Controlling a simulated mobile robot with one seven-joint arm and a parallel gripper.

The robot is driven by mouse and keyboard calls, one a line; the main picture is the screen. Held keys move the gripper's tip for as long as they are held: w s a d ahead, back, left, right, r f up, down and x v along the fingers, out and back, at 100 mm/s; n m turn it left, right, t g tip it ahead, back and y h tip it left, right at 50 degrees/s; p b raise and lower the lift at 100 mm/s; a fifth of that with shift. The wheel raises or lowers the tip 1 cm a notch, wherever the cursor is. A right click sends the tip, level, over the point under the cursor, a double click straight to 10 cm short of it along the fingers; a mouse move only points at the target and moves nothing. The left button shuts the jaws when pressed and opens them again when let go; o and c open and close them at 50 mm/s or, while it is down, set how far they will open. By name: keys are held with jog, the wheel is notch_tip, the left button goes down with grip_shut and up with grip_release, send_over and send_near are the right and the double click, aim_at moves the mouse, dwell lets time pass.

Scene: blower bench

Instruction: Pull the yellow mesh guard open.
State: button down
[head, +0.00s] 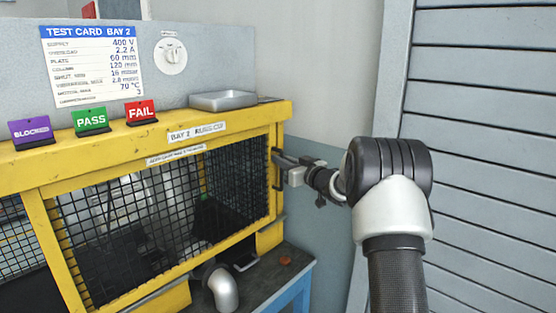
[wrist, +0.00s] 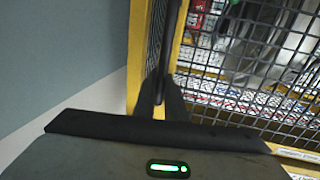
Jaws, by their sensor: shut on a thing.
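The yellow mesh guard (head: 240,180) is a yellow frame with dark wire mesh across the front of the bench bay. It also shows in the wrist view (wrist: 265,75). A dark upright handle bar (wrist: 167,40) is at its right end in the head view. My gripper (head: 281,166) is at that end, reaching in from the right. In the wrist view my gripper (wrist: 160,92) has its two dark fingers shut on the handle. Whether the guard stands slightly ajar I cannot tell.
Blocked (head: 32,132), PASS (head: 91,121) and FAIL (head: 141,112) signs and a metal tray (head: 223,100) stand on top. A grey pipe elbow (head: 222,287) and a small reddish object (head: 285,261) are below the guard. A slatted grey panel (head: 480,160) stands at right.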

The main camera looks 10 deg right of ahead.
jog(key=c, duration=2.1)
grip_release()
jog(key=v, duration=1.7)
jog(key=shift+s+b, duration=0.2)
jog(key=shift+b, duration=0.15)
